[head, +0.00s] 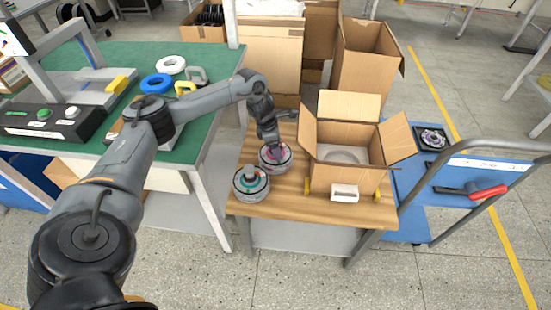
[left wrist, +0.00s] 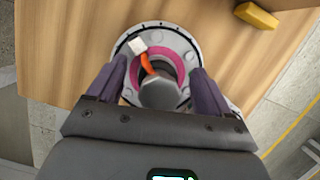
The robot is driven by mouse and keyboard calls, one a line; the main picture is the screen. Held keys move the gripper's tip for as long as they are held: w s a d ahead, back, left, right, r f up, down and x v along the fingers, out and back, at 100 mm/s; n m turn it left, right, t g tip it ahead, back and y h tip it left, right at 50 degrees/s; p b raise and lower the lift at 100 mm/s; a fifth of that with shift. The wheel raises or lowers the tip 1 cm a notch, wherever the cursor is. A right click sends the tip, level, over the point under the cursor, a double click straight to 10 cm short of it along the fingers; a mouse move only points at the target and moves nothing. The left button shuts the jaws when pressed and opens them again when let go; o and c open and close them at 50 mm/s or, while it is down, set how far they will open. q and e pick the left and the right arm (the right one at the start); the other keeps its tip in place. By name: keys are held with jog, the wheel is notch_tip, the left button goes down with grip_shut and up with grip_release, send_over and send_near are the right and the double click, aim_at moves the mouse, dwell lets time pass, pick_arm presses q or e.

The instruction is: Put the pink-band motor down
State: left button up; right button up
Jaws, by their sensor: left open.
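The pink-band motor (head: 276,167) stands flat on the small wooden table (head: 285,212), left of the open box. In the left wrist view the motor (left wrist: 148,57) is a pale disc with bolts, a pink ring, a dark hub, and an orange lead with a white plug. My left gripper (head: 270,146) is directly above it, pointing down. In the left wrist view the gripper (left wrist: 157,84) is open, one finger on each side of the hub, with a gap visible between fingers and hub. My right gripper is not in view.
A teal-band motor (head: 251,188) stands close by on the table's left. An open cardboard box (head: 338,180) with a small white carton (head: 344,192) before it stands to the right. A green workbench (head: 215,62) is at left; a blue cart (head: 415,190) is at right.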

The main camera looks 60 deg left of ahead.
pick_arm(q)
grip_shut()
dwell(0.4)
jog(key=shift+r, duration=0.15)
